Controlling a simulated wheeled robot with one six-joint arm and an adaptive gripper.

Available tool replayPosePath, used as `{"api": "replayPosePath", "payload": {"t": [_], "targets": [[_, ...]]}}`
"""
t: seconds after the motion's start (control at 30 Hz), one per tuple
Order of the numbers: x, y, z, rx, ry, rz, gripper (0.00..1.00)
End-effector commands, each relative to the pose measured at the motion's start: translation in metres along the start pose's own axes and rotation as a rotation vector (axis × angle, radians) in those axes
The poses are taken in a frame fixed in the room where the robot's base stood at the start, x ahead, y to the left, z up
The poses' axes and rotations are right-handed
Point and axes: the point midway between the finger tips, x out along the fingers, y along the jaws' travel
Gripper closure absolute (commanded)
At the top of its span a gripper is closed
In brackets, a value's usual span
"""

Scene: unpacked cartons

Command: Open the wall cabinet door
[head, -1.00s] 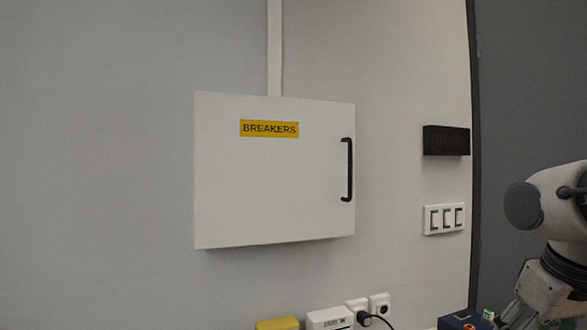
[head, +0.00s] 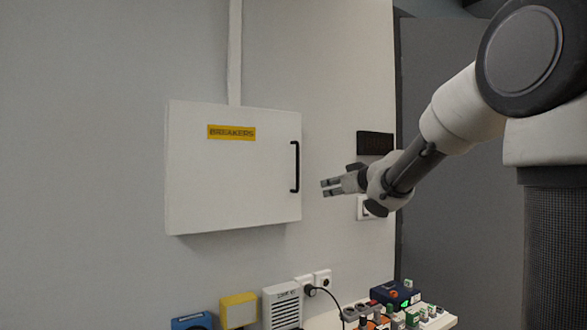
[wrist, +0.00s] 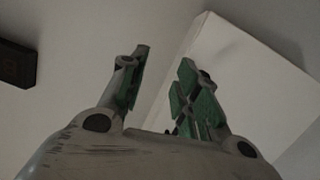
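The wall cabinet (head: 230,180) is a white box with a yellow BREAKERS label (head: 231,132), and its door looks shut. The black bar handle (head: 295,167) runs upright near the door's right edge. My gripper (head: 325,187) is right of the handle and apart from it in the head view, pointing left toward the cabinet. In the wrist view its two green-padded fingers (wrist: 160,92) stand apart with nothing held. The white cabinet (wrist: 245,75) fills the right of that view, behind the right finger, which hides most of the handle area.
A dark sign (head: 375,143) and a partly hidden switch plate (head: 364,208) are on the wall behind my arm. Below are sockets (head: 322,280), a white vented box (head: 282,305), a yellow box (head: 238,310) and a cluttered bench (head: 440,322). The wall left of the cabinet is clear.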

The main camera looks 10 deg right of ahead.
Motion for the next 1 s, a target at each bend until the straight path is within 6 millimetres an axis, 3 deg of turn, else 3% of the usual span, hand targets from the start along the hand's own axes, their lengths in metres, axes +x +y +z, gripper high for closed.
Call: {"api": "replayPosePath", "payload": {"t": [0.03,0.1,0.23,0.37,0.7,1.0], "targets": [[-0.001,-0.016,-0.024,0.007,0.075,-0.066,0.68],[-0.004,-0.036,-0.047,0.031,0.149,-0.149,0.68],[-0.009,-0.054,-0.064,0.091,0.214,-0.232,0.68],[0.002,-0.058,-0.068,0.115,0.216,-0.239,0.68],[0.053,-0.069,-0.08,0.114,0.216,-0.235,0.68],[0.064,-0.071,-0.083,0.113,0.215,-0.233,0.68]]}}
